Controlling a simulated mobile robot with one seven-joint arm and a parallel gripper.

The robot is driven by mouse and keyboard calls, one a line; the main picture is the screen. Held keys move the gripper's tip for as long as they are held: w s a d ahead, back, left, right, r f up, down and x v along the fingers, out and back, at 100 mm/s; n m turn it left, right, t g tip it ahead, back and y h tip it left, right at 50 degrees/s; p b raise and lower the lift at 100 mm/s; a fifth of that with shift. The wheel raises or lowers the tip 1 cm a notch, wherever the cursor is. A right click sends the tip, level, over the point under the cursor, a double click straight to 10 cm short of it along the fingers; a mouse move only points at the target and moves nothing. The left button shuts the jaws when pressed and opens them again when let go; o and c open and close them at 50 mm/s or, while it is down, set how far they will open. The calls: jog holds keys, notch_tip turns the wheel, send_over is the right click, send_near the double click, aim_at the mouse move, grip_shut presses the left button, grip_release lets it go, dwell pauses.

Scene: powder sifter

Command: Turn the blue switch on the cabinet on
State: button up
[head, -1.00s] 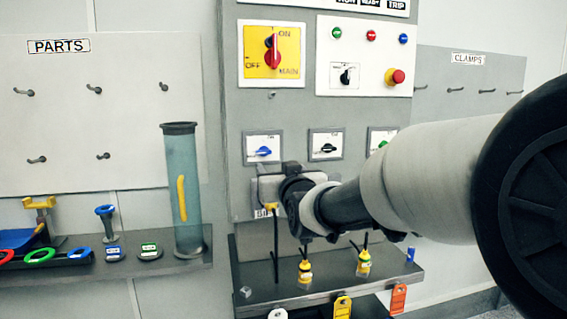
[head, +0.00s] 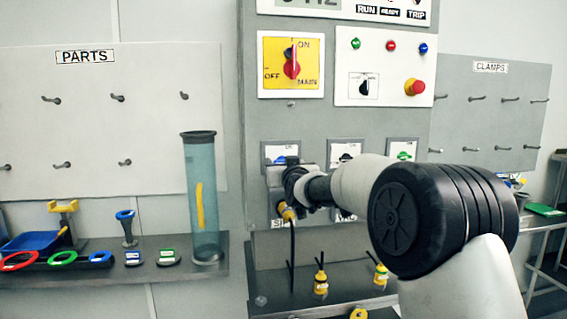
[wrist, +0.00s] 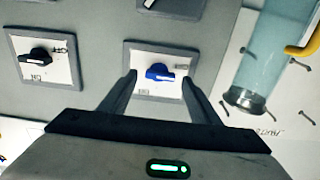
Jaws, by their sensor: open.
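The blue switch (head: 280,158) is a small knob on a white plate in a grey frame on the cabinet (head: 340,122). In the head view my gripper (head: 292,166) partly covers it. In the wrist view the blue switch (wrist: 158,71) lies between the two fingers of my gripper (wrist: 159,79). Its knob lies roughly crosswise, with a pale mark toward the right of that view. The fingers are open, one on each side, and hold nothing. I cannot tell how far they are from the plate.
A black switch (wrist: 40,57) sits beside the blue one, and a green switch (head: 403,155) farther right. Above are the red main switch (head: 291,65) and a red emergency button (head: 414,87). A clear tube (head: 203,200) stands on the left shelf (head: 150,268).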

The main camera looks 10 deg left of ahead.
jog(key=shift+w+a, duration=0.1)
jog(key=shift+w, duration=0.2)
jog(key=c, duration=1.1)
jog(key=shift+o, duration=0.2)
